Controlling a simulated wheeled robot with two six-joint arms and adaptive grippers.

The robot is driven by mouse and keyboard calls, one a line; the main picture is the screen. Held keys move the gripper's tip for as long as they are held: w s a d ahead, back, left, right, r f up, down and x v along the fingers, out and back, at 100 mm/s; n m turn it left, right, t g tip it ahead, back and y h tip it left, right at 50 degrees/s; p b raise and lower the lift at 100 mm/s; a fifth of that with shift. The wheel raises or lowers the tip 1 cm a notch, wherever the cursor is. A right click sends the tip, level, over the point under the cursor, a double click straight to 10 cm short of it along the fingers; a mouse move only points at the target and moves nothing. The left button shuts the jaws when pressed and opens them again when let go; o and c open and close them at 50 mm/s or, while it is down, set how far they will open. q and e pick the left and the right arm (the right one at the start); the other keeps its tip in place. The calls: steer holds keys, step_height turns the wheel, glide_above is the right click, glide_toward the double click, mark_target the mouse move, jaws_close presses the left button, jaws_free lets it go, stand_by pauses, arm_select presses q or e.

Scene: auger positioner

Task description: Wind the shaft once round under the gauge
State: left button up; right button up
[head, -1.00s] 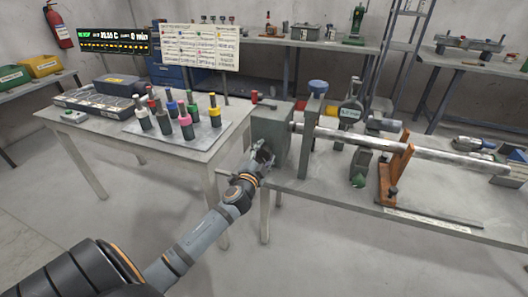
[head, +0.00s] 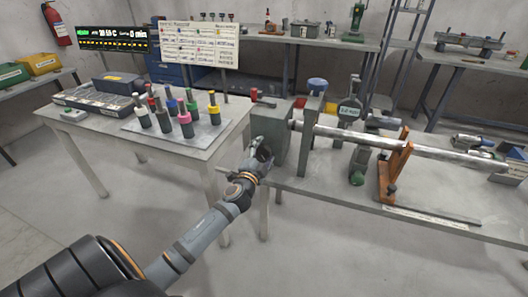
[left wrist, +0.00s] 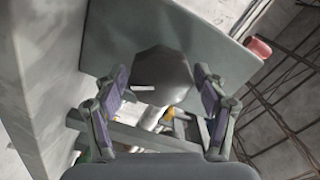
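The long bright shaft (head: 350,137) runs right from the grey headstock box (head: 271,130), past an upright plate, to an orange rest (head: 394,170). The gauge (head: 348,113) stands at the shaft, right of the plate; its reading is too small to tell. My left gripper (head: 263,155) is at the headstock's near left side. In the left wrist view a dark faceted knob (left wrist: 163,75) lies between the open fingers of my left gripper (left wrist: 160,92), with a gap on both sides. My right gripper is not in view.
A table at left carries a tray (head: 207,134) of several colour-capped bottles and a grey case (head: 115,84). The bench's front edge (head: 440,228) runs below the orange rest. The floor between the tables is clear apart from their legs.

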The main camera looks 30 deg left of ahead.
arm_select(q)
steer(key=shift+s, duration=0.1)
steer(key=v, duration=1.1)
steer(key=shift+s, duration=0.4)
steer(key=s+a+f+n+g+p, duration=0.1)
steer(key=s+a+f+g+p, duration=0.15)
steer(key=f, duration=0.65)
steer(key=s+a+f+n+g+p, duration=0.1)
steer(key=s+a+f+n+g, duration=0.15)
steer(key=f, duration=0.65)
steer(key=s+a+f+n+g+p, duration=0.1)
steer(key=s+a+f+g+p, duration=0.15)
steer(key=f, duration=0.65)
steer(key=s+d+f+n+g+h+p, duration=0.1)
steer(key=s+d+f+n+g+p, duration=0.2)
steer(key=s+f, duration=0.75)
steer(key=s+d+f+n+g+h+p, duration=0.1)
steer(key=s+d+f, duration=0.3)
steer(key=s, duration=0.6)
steer(key=s+d+f+n+g+h+p, duration=0.1)
steer(key=s+d+f+g, duration=0.3)
steer(key=s, duration=0.6)
steer(key=shift+d+f+g+h, duration=0.2)
steer(key=shift+d+g+h, duration=0.15)
steer(key=shift+d, duration=0.8)
